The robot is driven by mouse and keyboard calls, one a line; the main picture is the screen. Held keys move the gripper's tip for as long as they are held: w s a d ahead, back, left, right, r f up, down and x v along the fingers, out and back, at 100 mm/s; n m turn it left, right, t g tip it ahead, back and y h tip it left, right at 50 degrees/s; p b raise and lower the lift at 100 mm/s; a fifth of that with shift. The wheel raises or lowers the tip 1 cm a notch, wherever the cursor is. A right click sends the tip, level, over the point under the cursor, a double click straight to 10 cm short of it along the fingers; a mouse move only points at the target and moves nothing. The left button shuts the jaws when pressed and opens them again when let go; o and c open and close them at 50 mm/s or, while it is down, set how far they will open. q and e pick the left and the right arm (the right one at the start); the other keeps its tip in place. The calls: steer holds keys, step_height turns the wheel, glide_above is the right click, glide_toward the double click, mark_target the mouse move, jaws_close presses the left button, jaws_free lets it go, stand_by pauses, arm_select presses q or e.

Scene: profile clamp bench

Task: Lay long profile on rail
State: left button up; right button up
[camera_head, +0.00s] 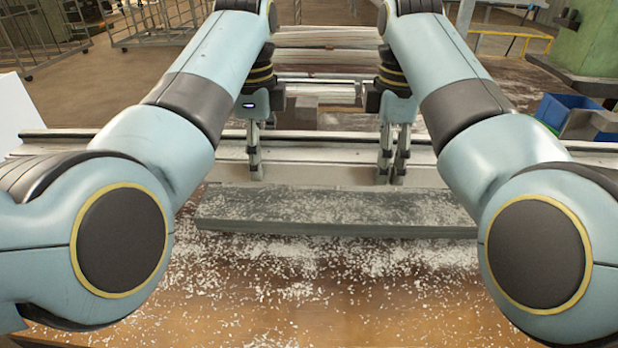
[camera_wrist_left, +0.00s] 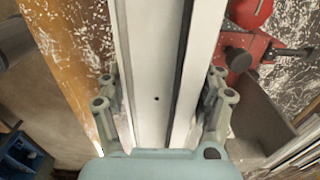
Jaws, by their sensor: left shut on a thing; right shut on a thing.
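The long profile (camera_head: 325,150) is a pale, straight metal bar lying crosswise in the head view. In the left wrist view the profile (camera_wrist_left: 155,60) runs lengthwise between the finger pairs, with dark grooves along its sides and a small hole. My left gripper (camera_head: 255,160) is shut on it left of the middle; its fingers also show in the left wrist view (camera_wrist_left: 163,95). My right gripper (camera_head: 391,165) is shut on it right of the middle. I cannot tell a separate rail from the profile, nor whether the profile touches anything below.
A grey-green slab (camera_head: 335,211) lies nearer me on the bench, which is strewn with white shavings. A blue bin (camera_head: 570,112) stands at the right. A red clamp part (camera_wrist_left: 245,50) is beside the profile in the left wrist view. My arms cover both sides.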

arm_select(q)
steer(key=shift+w+d+r, duration=0.1)
steer(key=shift+w+r, duration=0.1)
steer(key=shift+r, duration=0.1)
arm_select(e)
steer(key=shift+w+r, duration=0.3)
steer(key=shift+r, duration=0.1)
arm_select(q)
steer(key=shift+s+r, duration=0.35)
steer(key=shift+s, duration=0.1)
arm_select(e)
steer(key=shift+s+r, duration=0.3)
steer(key=shift+s, duration=0.15)
arm_select(q)
steer(key=shift+w+f, duration=0.2)
steer(key=shift+w, duration=0.05)
arm_select(e)
steer(key=shift+w+f, duration=0.15)
steer(key=shift+w, duration=0.15)
arm_select(q)
steer(key=shift+s+f, duration=0.1)
arm_select(e)
steer(key=shift+s+f, duration=0.1)
steer(key=shift+s, duration=0.05)
